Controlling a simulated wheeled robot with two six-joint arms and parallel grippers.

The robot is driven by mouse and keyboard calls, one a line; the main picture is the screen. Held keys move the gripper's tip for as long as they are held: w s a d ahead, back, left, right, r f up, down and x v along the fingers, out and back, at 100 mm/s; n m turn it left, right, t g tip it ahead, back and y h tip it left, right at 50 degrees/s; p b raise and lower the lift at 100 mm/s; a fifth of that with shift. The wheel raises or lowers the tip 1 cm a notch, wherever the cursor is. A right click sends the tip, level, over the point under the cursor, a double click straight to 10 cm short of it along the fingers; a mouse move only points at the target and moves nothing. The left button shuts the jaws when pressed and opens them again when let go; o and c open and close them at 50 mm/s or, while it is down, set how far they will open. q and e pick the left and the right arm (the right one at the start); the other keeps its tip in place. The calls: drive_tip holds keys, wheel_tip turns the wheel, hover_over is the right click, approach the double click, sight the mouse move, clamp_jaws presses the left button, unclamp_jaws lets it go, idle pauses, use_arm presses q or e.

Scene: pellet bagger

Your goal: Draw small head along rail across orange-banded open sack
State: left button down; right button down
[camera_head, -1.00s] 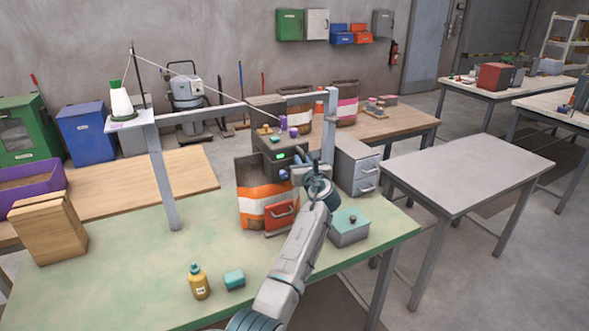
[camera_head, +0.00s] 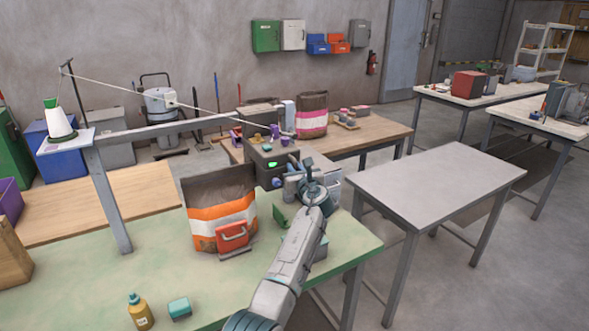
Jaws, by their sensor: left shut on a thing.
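The small head (camera_head: 268,165) is a dark grey box with a green light, near the right end of the grey rail (camera_head: 175,130). The orange-banded sack (camera_head: 205,218) stands upright on the green table, with a brown upper part, an orange band and a white band. The head is to the right of the sack's mouth, past its right edge. My left gripper (camera_head: 292,186) is at the head's front right, shut on a part of it, probably its handle; the wrist hides the contact. My right gripper is not in view.
A red handled piece (camera_head: 233,237) stands against the sack's front. A thread runs from the white cone (camera_head: 59,122) to the head. A grey box beneath my arm is partly hidden.

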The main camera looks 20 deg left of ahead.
use_arm(q)
drive_tip(key=shift+w+d+r, duration=0.1)
drive_tip(key=shift+d+r, duration=0.1)
drive_tip(key=shift+r, duration=0.2)
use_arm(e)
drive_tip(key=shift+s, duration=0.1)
use_arm(q)
drive_tip(key=c, duration=1.6)
unclamp_jaws()
drive_tip(key=shift+w, duration=0.1)
drive_tip(key=shift+o, duration=0.5)
drive_tip(key=shift+w+d+f, duration=0.2)
drive_tip(key=shift+w+f, duration=0.05)
drive_tip(key=shift+a+f, duration=0.1)
drive_tip(key=shift+f, duration=0.1)
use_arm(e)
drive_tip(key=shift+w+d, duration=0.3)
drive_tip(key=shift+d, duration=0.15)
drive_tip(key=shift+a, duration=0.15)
